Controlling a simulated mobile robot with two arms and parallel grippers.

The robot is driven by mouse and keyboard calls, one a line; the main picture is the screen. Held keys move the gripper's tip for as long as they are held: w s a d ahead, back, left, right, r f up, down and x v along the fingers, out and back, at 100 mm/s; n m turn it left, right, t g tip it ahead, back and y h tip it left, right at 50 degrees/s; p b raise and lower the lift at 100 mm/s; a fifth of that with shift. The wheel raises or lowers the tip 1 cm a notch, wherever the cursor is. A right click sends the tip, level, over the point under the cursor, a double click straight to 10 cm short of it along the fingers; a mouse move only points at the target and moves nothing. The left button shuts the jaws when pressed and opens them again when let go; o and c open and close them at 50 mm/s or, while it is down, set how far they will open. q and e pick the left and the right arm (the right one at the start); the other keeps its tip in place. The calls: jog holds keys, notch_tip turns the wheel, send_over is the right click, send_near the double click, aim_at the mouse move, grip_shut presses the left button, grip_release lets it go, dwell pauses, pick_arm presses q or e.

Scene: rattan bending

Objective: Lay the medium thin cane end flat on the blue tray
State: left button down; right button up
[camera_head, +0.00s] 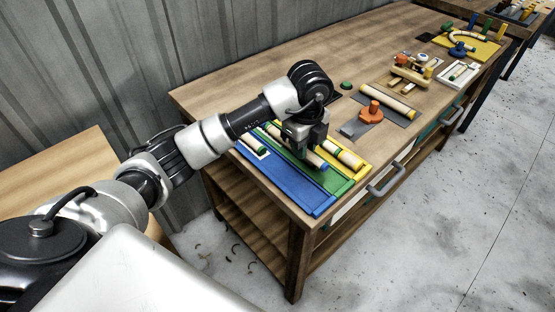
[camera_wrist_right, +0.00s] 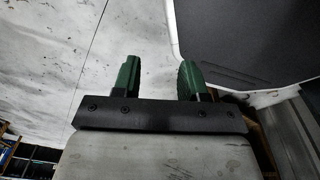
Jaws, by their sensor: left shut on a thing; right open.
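My left gripper (camera_head: 306,147) is over the trays at the table's near corner, shut on a pale cane piece with a blue end (camera_head: 317,162). The gripper hides much of this cane, and I cannot tell whether it touches the green tray (camera_head: 337,187) beneath it. The blue tray (camera_head: 284,186) lies to the left of the green one, mostly bare. A short cane piece with a green band (camera_head: 252,146) is at its far end. My right gripper (camera_wrist_right: 158,82) is open and empty in the right wrist view, above the floor.
A yellow tray (camera_head: 361,172) with a cane piece (camera_head: 347,157) lies right of the green tray. Further along the table (camera_head: 225,93) are an orange knob (camera_head: 371,113) by a cane on a grey mat, a wooden fixture (camera_head: 410,75) and a yellow board (camera_head: 481,48).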

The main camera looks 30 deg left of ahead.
pick_arm(q)
send_over(280, 170)
jog(key=f, duration=0.2)
jog(key=shift+w+d+f+p, duration=0.1)
jog(key=shift+d+f+p, duration=0.15)
jog(key=shift+f+p, duration=0.1)
jog(key=shift+a+f, duration=0.15)
jog(key=shift+a, duration=0.05)
jog(key=shift+f, duration=0.15)
notch_tip(280, 170, down, 4)
jog(key=shift+r+p, duration=0.1)
jog(key=shift+p, duration=0.3)
pick_arm(e)
jog(key=shift+s+a+r, duration=0.55)
jog(key=shift+s+r, duration=0.15)
jog(key=shift+r, duration=0.15)
jog(key=shift+d+f, duration=0.1)
pick_arm(q)
jog(key=c, duration=1.5)
grip_release()
jog(key=shift+f, duration=0.2)
jog(key=shift+o, duration=1.1)
pick_arm(e)
jog(key=shift+d, duration=0.2)
pick_arm(q)
jog(key=shift+r, duration=0.1)
